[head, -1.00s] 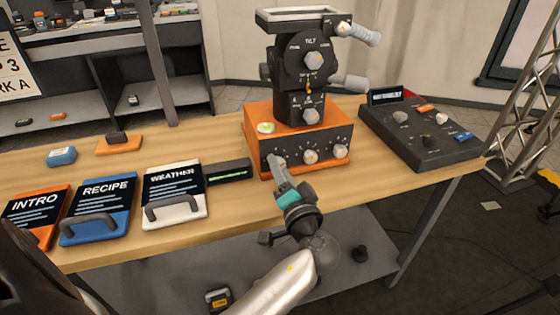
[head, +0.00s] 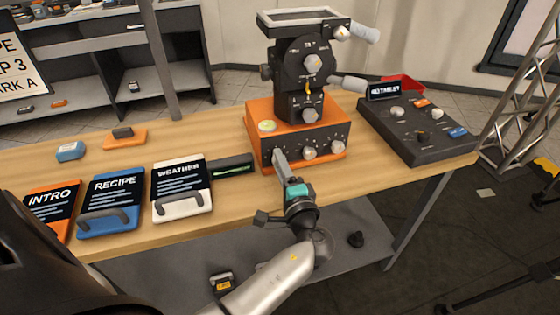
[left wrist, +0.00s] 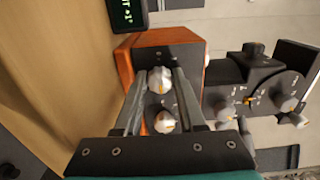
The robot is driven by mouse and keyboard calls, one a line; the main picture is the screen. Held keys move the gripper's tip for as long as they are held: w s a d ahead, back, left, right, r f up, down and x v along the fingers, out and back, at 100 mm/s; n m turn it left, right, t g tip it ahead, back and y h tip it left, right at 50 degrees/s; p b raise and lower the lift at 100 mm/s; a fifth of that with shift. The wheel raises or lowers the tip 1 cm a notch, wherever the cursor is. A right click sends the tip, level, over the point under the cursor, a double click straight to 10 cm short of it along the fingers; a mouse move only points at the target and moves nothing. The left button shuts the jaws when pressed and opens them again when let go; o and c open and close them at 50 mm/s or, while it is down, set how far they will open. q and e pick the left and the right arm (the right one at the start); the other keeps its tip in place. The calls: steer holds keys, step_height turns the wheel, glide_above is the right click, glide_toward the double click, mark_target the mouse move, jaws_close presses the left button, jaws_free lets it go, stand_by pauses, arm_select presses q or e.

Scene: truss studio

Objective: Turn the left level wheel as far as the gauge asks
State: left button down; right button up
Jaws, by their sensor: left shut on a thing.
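The left level wheel (left wrist: 160,79) is a silver knob with a yellow mark, on the dark front of the orange-based tripod head (head: 262,150). My left gripper (left wrist: 158,82) is shut on this wheel, one finger on each side of it. In the head view, the left gripper (head: 279,157) covers most of the wheel. Two more silver knobs, a middle one (head: 308,152) and a right one (head: 337,147), sit beside it. The gauge (head: 233,167), a black box with a green display, stands left of the base; its reading is too small to tell. My right gripper is not in view.
Intro (head: 52,203), recipe (head: 112,192) and weather (head: 181,178) boards with handles lie left of the gauge on the wooden table (head: 225,208). A dark control console (head: 425,147) stands at the right. A round bubble level (head: 267,126) is on top of the orange base.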

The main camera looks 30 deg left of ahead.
arm_select(q)
steer(key=shift+r, duration=0.1)
stand_by(0.4)
steer(key=c, duration=0.5)
jaws_free()
steer(key=shift+f, duration=0.2)
